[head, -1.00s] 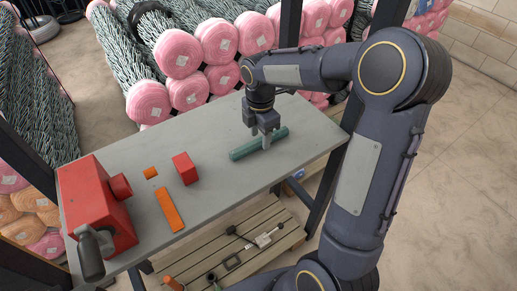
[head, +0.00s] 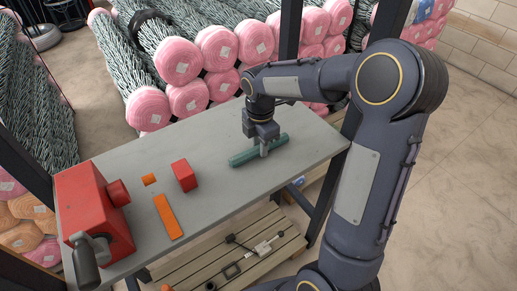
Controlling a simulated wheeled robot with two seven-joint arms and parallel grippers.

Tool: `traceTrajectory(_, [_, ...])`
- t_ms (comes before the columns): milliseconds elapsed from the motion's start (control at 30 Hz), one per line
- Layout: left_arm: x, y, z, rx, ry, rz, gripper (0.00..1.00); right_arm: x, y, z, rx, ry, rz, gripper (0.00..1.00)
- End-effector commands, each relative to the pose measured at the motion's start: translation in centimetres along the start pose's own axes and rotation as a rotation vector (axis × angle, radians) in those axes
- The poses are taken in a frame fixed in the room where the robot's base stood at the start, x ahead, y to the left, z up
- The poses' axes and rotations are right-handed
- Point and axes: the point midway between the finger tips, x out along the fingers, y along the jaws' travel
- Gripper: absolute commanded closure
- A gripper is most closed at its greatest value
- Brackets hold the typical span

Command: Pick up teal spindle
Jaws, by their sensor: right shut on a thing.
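The teal spindle (head: 244,157) is a long rod on the grey table (head: 222,195), towards its right half, slanting up to the right. My right gripper (head: 264,152) points down over the middle of the spindle and is shut on it. The near finger shows in front of the rod; the far one is hidden. The spindle is at or very close to the table top; I cannot tell whether it touches. My left gripper is not in view.
A red machine with a dark handle (head: 95,215) stands at the table's left end. A red block (head: 185,175), an orange bar (head: 168,216) and a small orange block (head: 149,179) lie mid-table. A slatted shelf (head: 190,268) is below. Pink rolls (head: 180,58) stand behind.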

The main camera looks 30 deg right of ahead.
Motion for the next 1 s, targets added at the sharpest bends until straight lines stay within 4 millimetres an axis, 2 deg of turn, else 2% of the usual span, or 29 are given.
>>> traceTrajectory(267, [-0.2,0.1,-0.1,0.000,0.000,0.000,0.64,-0.3,0.0,0.0,0.000,0.000,0.001,1.00])
traceTrajectory(1000, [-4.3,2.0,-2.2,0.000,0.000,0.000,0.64,-6.0,0.0,0.0,0.000,0.000,0.001,1.00])
